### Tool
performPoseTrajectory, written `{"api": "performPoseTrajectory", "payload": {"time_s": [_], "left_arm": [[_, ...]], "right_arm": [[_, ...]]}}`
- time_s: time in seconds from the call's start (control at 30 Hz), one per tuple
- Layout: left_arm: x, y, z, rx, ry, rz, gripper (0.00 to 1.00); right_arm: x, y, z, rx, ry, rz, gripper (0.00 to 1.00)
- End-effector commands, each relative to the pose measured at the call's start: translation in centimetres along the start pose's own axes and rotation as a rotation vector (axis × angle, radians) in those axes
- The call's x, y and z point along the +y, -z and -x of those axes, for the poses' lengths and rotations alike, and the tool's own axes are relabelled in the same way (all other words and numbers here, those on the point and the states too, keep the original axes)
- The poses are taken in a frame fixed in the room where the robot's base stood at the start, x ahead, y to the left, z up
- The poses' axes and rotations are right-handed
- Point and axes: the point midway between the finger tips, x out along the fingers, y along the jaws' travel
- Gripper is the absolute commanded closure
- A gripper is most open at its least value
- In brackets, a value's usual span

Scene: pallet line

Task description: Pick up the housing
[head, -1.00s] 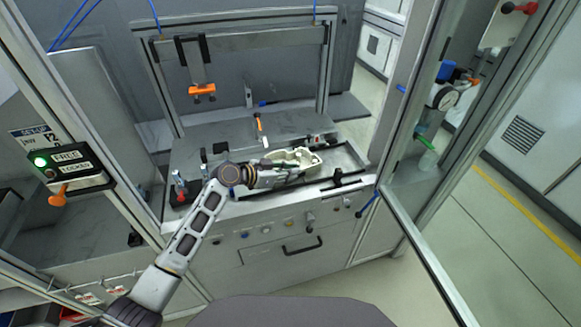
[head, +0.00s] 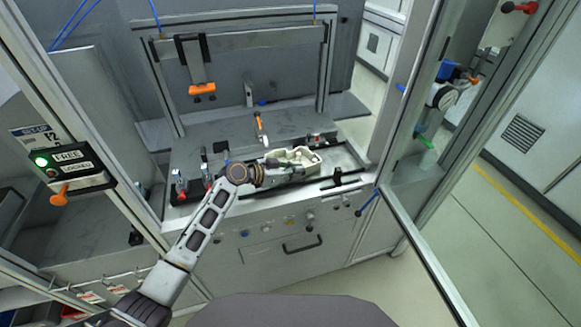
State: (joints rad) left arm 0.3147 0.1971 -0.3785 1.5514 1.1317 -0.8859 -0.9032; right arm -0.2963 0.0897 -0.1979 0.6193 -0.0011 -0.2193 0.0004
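The housing (head: 301,156) is a pale cream, hollow part. It lies on the metal work surface of the station, towards the right. My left gripper (head: 285,172) is at the near left side of the housing, at the end of the arm that comes in from the lower left. The fingers are small and overlap the housing in the picture, so I cannot tell whether they touch it or how far they are open. My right gripper is not in view.
The metal work surface (head: 345,160) has clamps with red tips (head: 180,186) on its left. An orange-tipped clamp (head: 201,90) hangs above. Frame posts stand on both sides, with a FREE/LOCKED switch box (head: 72,168) at left. An open glazed door is at right.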

Motion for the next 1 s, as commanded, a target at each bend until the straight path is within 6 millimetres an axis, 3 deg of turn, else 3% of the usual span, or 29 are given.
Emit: {"api": "performPoseTrajectory", "payload": {"time_s": [0.47, 0.93, 1.0], "left_arm": [[0.0, 0.3, 0.1, 0.002, 0.001, -0.001, 1.00], [0.0, 3.5, 1.4, 0.002, 0.001, -0.005, 1.00], [0.7, 3.2, 1.4, 0.000, -0.001, -0.001, 1.00]], "right_arm": [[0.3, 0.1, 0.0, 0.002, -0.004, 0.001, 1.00], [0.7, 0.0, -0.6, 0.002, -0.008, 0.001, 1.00], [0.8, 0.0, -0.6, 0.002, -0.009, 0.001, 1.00]]}}
